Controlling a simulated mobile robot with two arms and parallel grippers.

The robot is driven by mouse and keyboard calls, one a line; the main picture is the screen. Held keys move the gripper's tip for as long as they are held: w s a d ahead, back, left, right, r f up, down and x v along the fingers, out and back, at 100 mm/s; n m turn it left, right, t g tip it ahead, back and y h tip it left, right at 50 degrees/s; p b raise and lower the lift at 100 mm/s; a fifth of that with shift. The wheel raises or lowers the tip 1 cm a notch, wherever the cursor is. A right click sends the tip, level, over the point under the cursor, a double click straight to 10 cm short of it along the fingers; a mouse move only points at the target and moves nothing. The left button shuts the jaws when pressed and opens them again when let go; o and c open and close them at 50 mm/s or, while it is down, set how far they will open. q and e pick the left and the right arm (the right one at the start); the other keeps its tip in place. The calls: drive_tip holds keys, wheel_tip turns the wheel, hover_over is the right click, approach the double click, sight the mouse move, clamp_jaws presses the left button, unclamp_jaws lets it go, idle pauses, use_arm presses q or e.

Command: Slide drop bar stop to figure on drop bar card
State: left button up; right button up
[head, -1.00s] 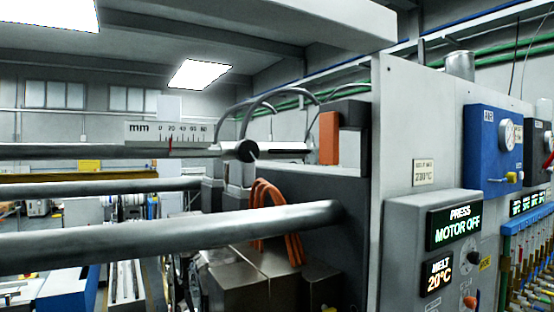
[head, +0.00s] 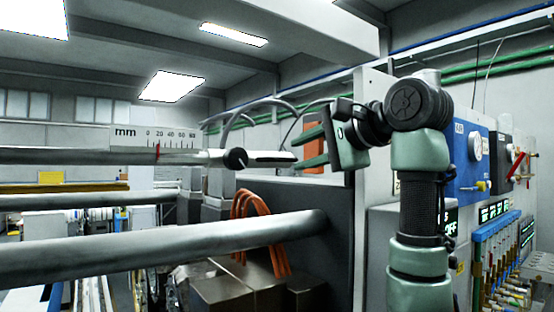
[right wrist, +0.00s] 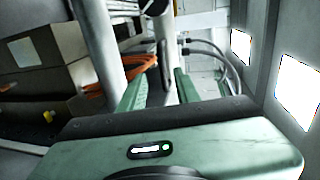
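The upper grey bar (head: 70,156) carries a mm scale (head: 155,138) with a red mark near its low end. A dark round knob (head: 235,159), which looks like the stop, sits on this bar right of the scale. A bright rod end (head: 270,159) continues to its right. My right gripper (head: 306,150) is open, with green fingers pointing left, just right of the rod end and apart from the knob. In the right wrist view the open fingers (right wrist: 160,92) have a bar lying ahead between them. No drop bar card is readable. My left gripper is out of view.
Two more thick bars run below, the nearest one (head: 150,246) across the front. Orange cables (head: 262,232) hang behind it. A grey machine wall, an orange block (head: 313,146) and the control panel (head: 380,240) stand close to my right arm.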

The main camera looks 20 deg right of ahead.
sight(284, 160)
drive_tip(key=p+x, duration=0.1)
drive_tip(key=x, duration=0.1)
drive_tip(key=p+x, duration=0.2)
drive_tip(key=x, duration=0.1)
drive_tip(key=p+x, duration=0.1)
drive_tip(key=x, duration=0.1)
drive_tip(key=shift+w+r, duration=0.2)
drive_tip(key=shift+w, duration=0.25)
drive_tip(key=shift+d+f, duration=0.1)
clamp_jaws()
drive_tip(key=shift+f, duration=0.1)
idle(0.8)
